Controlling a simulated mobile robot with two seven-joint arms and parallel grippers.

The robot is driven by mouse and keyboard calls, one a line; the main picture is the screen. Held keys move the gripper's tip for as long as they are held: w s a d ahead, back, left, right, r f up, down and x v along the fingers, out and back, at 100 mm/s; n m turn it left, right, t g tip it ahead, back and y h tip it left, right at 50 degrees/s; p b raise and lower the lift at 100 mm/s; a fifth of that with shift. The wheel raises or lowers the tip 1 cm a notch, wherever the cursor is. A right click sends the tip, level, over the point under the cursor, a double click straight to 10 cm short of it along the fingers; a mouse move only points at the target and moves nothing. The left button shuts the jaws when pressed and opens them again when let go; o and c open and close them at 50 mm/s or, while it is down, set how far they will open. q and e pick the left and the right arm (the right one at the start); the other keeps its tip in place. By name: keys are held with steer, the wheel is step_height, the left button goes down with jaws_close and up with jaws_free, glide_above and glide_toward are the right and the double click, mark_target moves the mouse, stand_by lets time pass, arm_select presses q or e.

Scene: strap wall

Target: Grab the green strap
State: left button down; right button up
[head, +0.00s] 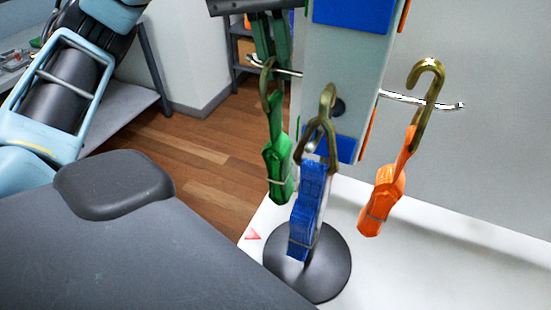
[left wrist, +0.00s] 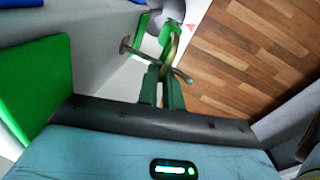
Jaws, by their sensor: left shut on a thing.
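The green strap (head: 278,168) hangs by its brass hook at the left end of a metal rod (head: 432,104) in the head view. My left gripper (head: 272,58) comes down from above, its green fingers closed on the top of that hook. In the left wrist view the fingers (left wrist: 163,98) are close together, with the hook (left wrist: 171,48) right at their tips. I cannot tell whether the hook still bears on the rod. My right gripper is not in view.
A blue strap (head: 308,205) hangs close in front of the green one, and an orange strap (head: 382,198) hangs on the rod's right side. An upright post (head: 344,55) stands between them. A dark round base (head: 330,270) sits below on a white surface.

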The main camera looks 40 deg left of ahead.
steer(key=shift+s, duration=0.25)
